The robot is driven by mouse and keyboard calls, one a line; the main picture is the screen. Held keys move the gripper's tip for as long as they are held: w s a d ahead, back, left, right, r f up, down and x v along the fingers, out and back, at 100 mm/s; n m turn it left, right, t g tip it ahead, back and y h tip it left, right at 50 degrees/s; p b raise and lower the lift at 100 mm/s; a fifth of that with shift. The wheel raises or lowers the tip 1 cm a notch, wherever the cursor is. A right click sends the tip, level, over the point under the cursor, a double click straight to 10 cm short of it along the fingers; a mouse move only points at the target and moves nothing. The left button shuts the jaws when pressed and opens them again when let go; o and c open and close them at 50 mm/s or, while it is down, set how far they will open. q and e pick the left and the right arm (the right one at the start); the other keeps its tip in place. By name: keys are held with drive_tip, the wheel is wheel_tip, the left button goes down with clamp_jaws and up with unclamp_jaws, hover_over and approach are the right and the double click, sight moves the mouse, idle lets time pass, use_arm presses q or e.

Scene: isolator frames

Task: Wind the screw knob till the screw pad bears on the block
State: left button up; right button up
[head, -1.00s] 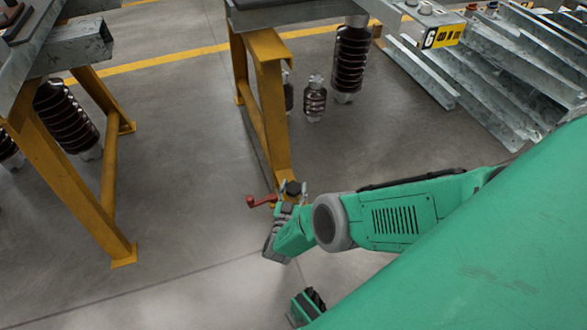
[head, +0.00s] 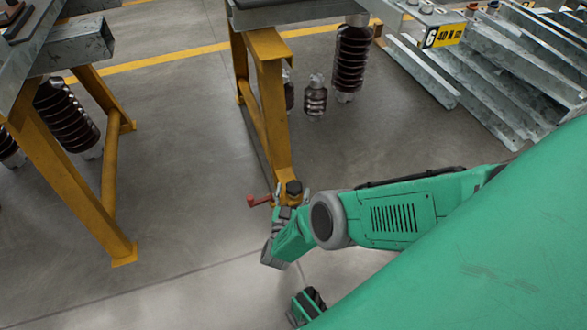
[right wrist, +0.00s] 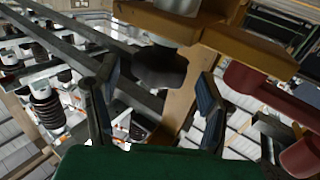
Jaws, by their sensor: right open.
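The dark knob that looks like the screw knob (head: 293,187) is at the foot of a yellow trestle leg in the head view. In the right wrist view the dark knob (right wrist: 160,68) sits below a yellow plate. My right gripper (right wrist: 157,88) is open, with one finger on each side of the knob. I see no clear contact. In the head view my right gripper (head: 288,196) is small and partly hidden by its own wrist. I cannot make out the screw pad or the block. My left gripper is not in view.
A red handle (head: 259,200) sticks out left of the knob; a red part (right wrist: 255,85) is close on the right in the wrist view. The yellow trestle leg (head: 272,110) rises behind. Dark ribbed insulators (head: 350,60) stand beyond.

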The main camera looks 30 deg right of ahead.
drive_tip(key=v, duration=1)
drive_tip(key=shift+a, duration=0.1)
